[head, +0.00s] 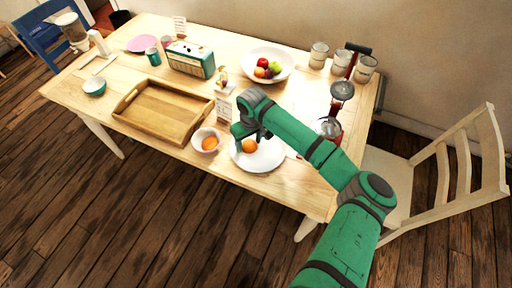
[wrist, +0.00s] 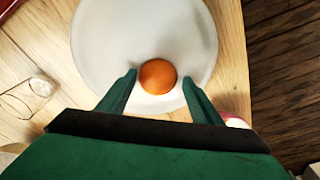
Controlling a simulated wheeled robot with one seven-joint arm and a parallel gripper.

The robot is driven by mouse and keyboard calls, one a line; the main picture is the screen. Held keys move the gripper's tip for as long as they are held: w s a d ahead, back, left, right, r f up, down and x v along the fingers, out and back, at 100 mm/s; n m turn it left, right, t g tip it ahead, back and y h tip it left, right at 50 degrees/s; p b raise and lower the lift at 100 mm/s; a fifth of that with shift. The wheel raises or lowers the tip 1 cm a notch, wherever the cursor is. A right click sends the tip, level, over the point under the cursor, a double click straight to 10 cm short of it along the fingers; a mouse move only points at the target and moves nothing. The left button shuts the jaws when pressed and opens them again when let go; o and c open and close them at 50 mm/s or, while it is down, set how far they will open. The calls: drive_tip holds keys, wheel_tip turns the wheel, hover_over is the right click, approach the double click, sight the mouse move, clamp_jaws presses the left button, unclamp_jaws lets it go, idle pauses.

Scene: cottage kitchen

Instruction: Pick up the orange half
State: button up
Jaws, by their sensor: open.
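The orange half (head: 249,146) lies on a white plate (head: 268,160) near the front edge of the wooden table. In the wrist view the orange half (wrist: 158,76) shows as a round orange shape on the white plate (wrist: 110,40). My gripper (head: 240,134) is above the plate, close to the orange half. In the wrist view my gripper (wrist: 158,82) is open, with one finger on each side of the orange half. I cannot tell whether the fingers touch it.
A white bowl (head: 197,133) with an orange item stands left of the plate. A wooden tray (head: 127,112), a radio (head: 190,60) and a fruit bowl (head: 248,55) are farther off. A scale (head: 329,127) stands right of the plate. A white chair (head: 446,160) is at the right.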

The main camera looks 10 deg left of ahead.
drive_tip(key=c, duration=0.5)
